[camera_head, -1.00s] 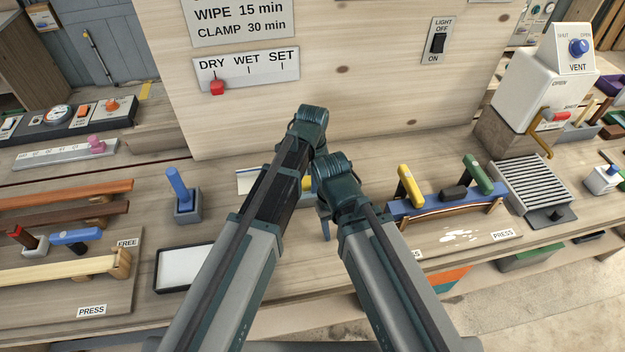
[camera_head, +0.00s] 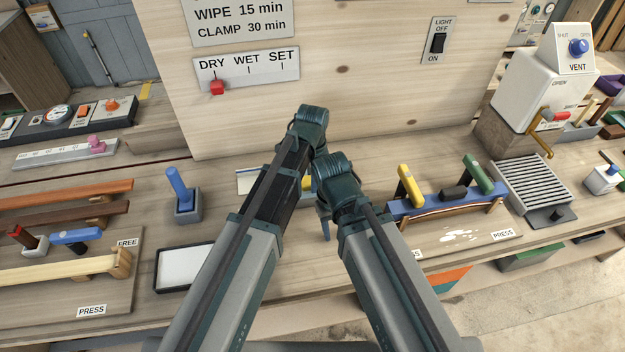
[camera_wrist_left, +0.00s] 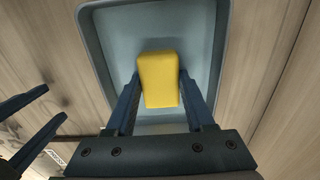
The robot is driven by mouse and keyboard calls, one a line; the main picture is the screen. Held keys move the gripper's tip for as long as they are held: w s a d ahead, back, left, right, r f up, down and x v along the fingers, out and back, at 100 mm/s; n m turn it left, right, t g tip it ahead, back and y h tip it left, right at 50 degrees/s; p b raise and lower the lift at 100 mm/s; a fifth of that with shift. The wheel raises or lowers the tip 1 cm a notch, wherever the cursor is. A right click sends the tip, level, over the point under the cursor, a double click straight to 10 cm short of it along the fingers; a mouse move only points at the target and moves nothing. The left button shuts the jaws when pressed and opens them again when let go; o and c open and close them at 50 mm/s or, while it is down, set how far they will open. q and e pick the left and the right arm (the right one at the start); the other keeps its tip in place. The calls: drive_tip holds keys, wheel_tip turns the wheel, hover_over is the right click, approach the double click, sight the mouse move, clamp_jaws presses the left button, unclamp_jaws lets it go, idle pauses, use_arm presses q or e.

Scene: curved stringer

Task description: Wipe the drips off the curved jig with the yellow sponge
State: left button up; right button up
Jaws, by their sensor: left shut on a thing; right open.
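The yellow sponge (camera_wrist_left: 159,78) is between the fingers of my left gripper (camera_wrist_left: 158,88), which is shut on it. In the left wrist view both are over a grey-blue tray (camera_wrist_left: 103,50); I cannot tell whether the sponge touches its floor. In the head view only a bit of the sponge (camera_head: 307,184) shows behind my arms. My right gripper (camera_wrist_left: 54,104) is open and empty, at the left of the wrist view. The curved jig (camera_head: 433,206), blue with a yellow and a green clamp handle, stands to the right. White drips (camera_head: 458,236) lie in front of it.
A slatted rack (camera_head: 530,184) and a white vent box (camera_head: 535,92) stand right of the jig. A blue-handled tool in a holder (camera_head: 186,207) and a white shallow tray (camera_head: 184,268) are at left. A wooden panel (camera_head: 350,110) closes off the back.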

use_arm(q)
drive_tip(key=shift+r, duration=0.1)
wheel_tip(320, 180, up, 7)
drive_tip(key=p, duration=0.7)
use_arm(e)
wheel_tip(320, 180, up, 7)
use_arm(q)
drive_tip(key=shift+d, duration=0.1)
use_arm(e)
drive_tip(key=shift+f, duration=0.1)
idle(0.4)
